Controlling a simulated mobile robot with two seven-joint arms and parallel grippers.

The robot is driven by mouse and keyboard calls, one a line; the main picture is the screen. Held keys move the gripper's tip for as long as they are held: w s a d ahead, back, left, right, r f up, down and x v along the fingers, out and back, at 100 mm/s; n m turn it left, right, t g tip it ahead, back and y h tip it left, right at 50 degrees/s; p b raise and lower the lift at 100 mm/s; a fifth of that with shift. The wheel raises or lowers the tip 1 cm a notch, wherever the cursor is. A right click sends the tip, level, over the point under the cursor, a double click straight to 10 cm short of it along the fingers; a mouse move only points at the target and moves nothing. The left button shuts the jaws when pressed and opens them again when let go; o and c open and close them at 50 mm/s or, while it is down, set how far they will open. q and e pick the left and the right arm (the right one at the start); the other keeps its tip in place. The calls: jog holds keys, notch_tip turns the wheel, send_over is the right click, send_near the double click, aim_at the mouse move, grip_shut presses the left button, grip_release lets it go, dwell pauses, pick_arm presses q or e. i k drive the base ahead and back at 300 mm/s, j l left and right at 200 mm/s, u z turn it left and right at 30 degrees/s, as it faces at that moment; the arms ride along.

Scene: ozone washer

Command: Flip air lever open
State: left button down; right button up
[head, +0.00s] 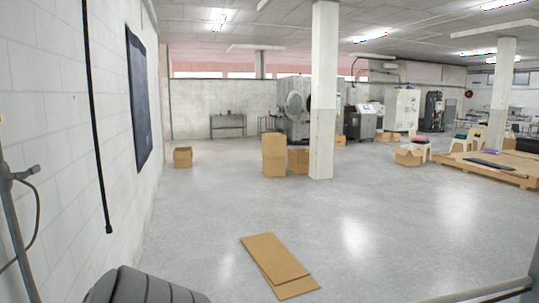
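No air lever can be made out in the head view. A large grey machine with a round door (295,104) stands far off near the back wall, and its fittings are too small to tell apart. Neither of my grippers shows in this view. A dark ribbed rounded shape (145,287) shows at the bottom left edge, and I cannot tell what it is.
Flat cardboard (277,264) lies on the floor ahead. A white pillar (323,95) stands mid-room beside stacked cardboard boxes (274,155). A wooden pallet platform (492,168) is at right. A white block wall (62,130) runs along the left.

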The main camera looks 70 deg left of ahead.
aim_at(35, 170)
jog(key=u, duration=3.3)
